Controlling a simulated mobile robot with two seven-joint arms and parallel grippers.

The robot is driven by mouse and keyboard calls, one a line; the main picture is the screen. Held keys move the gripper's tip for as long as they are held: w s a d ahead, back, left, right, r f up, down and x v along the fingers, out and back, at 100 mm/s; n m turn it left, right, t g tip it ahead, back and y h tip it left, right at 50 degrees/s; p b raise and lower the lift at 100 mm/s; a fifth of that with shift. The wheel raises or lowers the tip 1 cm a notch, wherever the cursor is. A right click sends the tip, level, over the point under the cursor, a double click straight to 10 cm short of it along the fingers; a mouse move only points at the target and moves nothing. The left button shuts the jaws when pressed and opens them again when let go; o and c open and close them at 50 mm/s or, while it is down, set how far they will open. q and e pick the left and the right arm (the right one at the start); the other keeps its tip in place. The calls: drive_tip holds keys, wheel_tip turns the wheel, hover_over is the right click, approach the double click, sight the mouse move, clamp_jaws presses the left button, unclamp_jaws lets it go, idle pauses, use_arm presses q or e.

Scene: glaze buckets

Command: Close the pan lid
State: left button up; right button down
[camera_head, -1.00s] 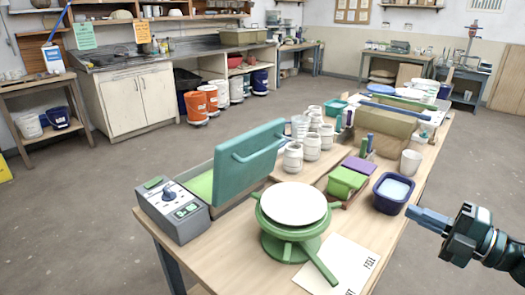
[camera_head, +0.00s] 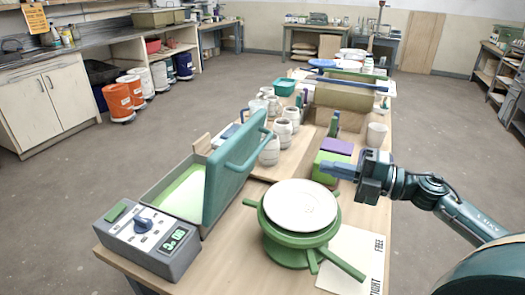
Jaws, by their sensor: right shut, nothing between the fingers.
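The pan (camera_head: 155,195) is a grey box with a bright green inside and a control panel (camera_head: 148,240) with a dial and a display at its front. Its teal lid (camera_head: 228,175) stands open, nearly upright and leaning slightly right, with a bar handle (camera_head: 247,158) on its right face. My right gripper (camera_head: 326,169) is shut and empty. It points left beside the green box, to the right of the lid and well apart from it. My left gripper is not in view.
A green banding wheel with a white disc (camera_head: 300,203) stands right of the pan. White jars (camera_head: 270,145), a green box with a purple top (camera_head: 336,146) and a white cup (camera_head: 376,135) stand behind. A printed paper (camera_head: 357,258) lies at the front right.

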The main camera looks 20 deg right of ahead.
sight(261, 150)
drive_tip(key=p+x, duration=0.2)
drive_tip(key=x, duration=1)
drive_tip(key=shift+w+a+r+p, duration=0.1)
drive_tip(key=shift+p, duration=0.25)
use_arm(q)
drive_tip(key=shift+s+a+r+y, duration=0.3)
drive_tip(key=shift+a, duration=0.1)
use_arm(e)
drive_tip(key=shift+w+a, duration=0.4)
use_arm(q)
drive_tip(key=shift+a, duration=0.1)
use_arm(e)
drive_tip(key=shift+w, duration=0.1)
